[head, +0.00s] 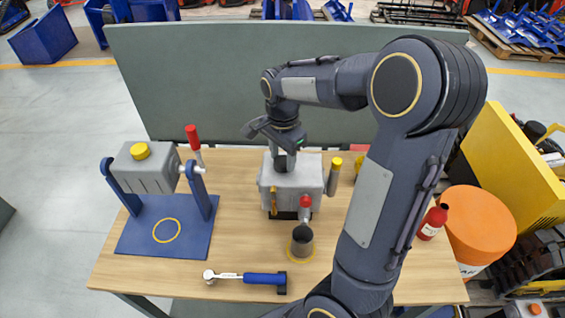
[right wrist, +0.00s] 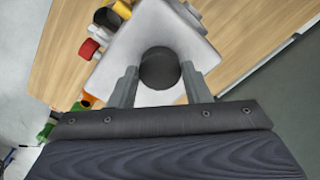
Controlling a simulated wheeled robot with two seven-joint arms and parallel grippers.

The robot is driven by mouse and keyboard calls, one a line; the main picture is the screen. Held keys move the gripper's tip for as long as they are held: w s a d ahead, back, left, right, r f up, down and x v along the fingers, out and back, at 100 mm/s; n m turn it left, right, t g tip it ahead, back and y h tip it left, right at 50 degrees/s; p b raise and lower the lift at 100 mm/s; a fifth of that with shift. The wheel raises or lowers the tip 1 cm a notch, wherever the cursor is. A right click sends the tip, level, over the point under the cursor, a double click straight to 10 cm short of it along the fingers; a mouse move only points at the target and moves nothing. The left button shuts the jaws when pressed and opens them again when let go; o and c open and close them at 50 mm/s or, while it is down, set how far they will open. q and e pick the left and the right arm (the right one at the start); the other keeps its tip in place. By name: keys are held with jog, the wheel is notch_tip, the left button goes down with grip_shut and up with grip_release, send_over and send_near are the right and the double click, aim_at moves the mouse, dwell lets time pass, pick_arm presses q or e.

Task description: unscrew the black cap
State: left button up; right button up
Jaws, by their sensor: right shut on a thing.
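The black cap (right wrist: 160,68) sits on top of a grey housing (head: 297,184) at the middle of the table. In the right wrist view the cap lies between the two fingers of my right gripper (right wrist: 158,84), which is shut on it from both sides. In the head view my right gripper (head: 284,150) comes down onto the housing from above, and the cap is mostly hidden under it. I cannot tell how far the cap is turned. My left gripper is not in view.
A red-knobbed spout (head: 305,203) on the housing stands above a dark cup (head: 302,241). A yellow-topped post (head: 334,176) stands to its right. A grey box (head: 146,168) on a blue stand (head: 140,238) is at left. A blue-handled ratchet (head: 262,278) lies in front. A grey panel (head: 200,80) stands behind.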

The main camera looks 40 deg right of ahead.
jog(key=shift+n, duration=0.4)
jog(key=n, duration=0.6)
jog(key=shift+n, duration=0.3)
jog(key=n, duration=0.3)
jog(key=shift+n, duration=0.8)
jog(key=shift+r+n, duration=0.15)
jog(key=shift+n, duration=0.85)
